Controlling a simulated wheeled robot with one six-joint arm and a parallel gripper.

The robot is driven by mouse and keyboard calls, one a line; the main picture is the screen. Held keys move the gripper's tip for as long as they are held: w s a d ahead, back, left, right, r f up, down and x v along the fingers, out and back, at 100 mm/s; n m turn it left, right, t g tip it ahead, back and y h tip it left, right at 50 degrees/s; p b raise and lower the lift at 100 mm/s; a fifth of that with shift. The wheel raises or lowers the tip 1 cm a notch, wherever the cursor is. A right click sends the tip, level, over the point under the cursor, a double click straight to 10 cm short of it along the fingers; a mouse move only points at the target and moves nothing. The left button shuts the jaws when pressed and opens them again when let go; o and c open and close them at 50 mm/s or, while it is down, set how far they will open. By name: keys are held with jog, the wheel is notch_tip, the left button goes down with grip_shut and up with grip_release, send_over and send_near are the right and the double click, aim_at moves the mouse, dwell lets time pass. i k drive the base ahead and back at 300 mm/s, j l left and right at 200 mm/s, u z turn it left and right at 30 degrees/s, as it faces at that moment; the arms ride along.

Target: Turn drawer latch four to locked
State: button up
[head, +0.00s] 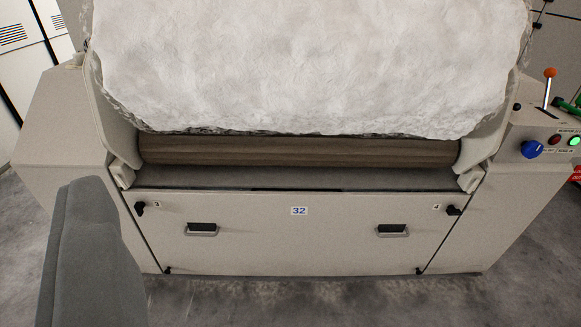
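Drawer latch four (453,210) is a small black latch at the upper right corner of the wide beige front panel (300,240), just right of a small "4" label (437,207). Its handle looks roughly sideways, but it is too small to tell whether it is locked. A similar black latch (140,207) sits at the upper left corner by a "3" label (157,204). My gripper's fingers do not show, and nothing touches latch four.
Two recessed handles (202,229) (392,230) and a "32" label (299,211) are on the panel. Small black latches (167,271) (420,271) sit at its bottom corners. White fibre (310,65) rests above a brown roller (300,152). A control box (540,133) stands right. Floor in front is clear.

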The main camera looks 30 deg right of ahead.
aim_at(451, 209)
jog(key=z, duration=1.05)
